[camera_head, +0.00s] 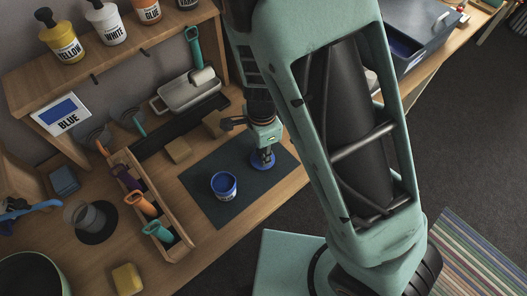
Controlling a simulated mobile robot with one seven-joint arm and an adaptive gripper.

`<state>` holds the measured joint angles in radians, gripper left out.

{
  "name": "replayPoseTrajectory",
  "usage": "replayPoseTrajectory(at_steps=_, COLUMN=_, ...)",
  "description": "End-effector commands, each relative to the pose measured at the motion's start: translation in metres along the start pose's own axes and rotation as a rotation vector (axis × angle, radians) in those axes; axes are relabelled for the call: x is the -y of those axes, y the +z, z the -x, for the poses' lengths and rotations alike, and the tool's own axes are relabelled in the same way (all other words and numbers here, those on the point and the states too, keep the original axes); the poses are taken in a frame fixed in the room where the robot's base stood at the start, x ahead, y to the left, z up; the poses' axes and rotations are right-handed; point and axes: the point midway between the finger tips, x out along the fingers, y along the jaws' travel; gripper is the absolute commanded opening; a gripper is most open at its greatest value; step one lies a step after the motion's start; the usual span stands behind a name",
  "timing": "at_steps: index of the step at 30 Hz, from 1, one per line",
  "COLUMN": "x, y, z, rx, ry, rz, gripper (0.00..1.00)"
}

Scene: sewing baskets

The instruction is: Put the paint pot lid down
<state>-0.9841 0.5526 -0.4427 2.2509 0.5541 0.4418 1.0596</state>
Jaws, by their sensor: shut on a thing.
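The paint pot (224,187) stands upright on the dark mat (205,178), its blue label facing front and blue paint showing in its open top. My gripper (262,150) points down over the mat, to the right of and slightly behind the pot. It is shut on the blue paint pot lid (262,162), a round disc at its fingertips. The lid is at or very close to the mat; I cannot tell whether it touches. It is apart from the pot. The fingers are small and partly hidden in this view.
A wooden organizer with coloured-handled tools (160,232) stands left of the mat. A metal tray with a roller (188,92) lies behind. A shelf holds several paint bottles (103,20). A yellow sponge (127,279) lies at the front left. The mat's front part is clear.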

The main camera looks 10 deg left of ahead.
Motion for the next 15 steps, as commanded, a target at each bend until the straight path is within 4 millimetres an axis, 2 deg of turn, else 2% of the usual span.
replayPoseTrajectory(at_steps=4, x=0.0001, y=-0.0005, z=-0.0042, rx=0.000, ry=0.000, rz=-0.001, gripper=0.08)
replayPoseTrajectory(at_steps=5, x=0.0002, y=-0.0005, z=-0.0034, rx=0.000, ry=0.000, rz=-0.001, gripper=0.24)
replayPoseTrajectory(at_steps=9, x=0.0002, y=-0.0004, z=-0.0029, rx=0.000, ry=0.000, rz=0.000, gripper=0.40)
replayPoseTrajectory(at_steps=15, x=0.0002, y=-0.0003, z=-0.0028, rx=0.000, ry=0.000, rz=0.000, gripper=0.40)
